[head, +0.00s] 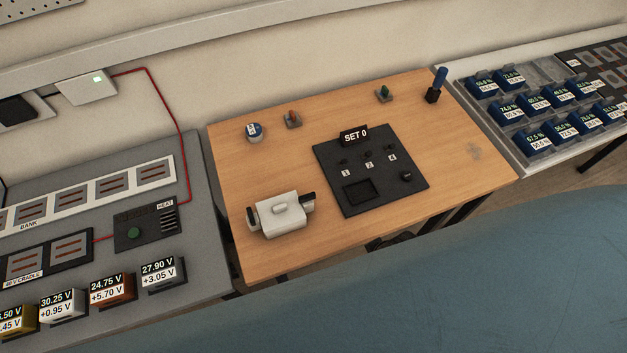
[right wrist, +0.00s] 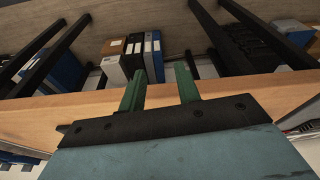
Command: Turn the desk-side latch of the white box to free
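The white box (head: 281,219) sits on the wooden desk (head: 350,245) near its front left, with a raised handle-like piece on its lid. A dark latch piece (head: 308,198) shows at its right side and a grey one (head: 253,217) at its left side. I cannot tell how either latch is turned. My right gripper (right wrist: 158,78) shows only in the right wrist view, with its two green fingers apart and nothing between them, near the edge of a wooden surface. It is away from the box. My left gripper is in neither view.
A black panel (head: 370,168) marked SET 0 lies right of the box. A grey bench (head: 205,225) with labelled blocks is left; a rack of blue blocks (head: 545,97) is right. Binders (right wrist: 150,52) show below.

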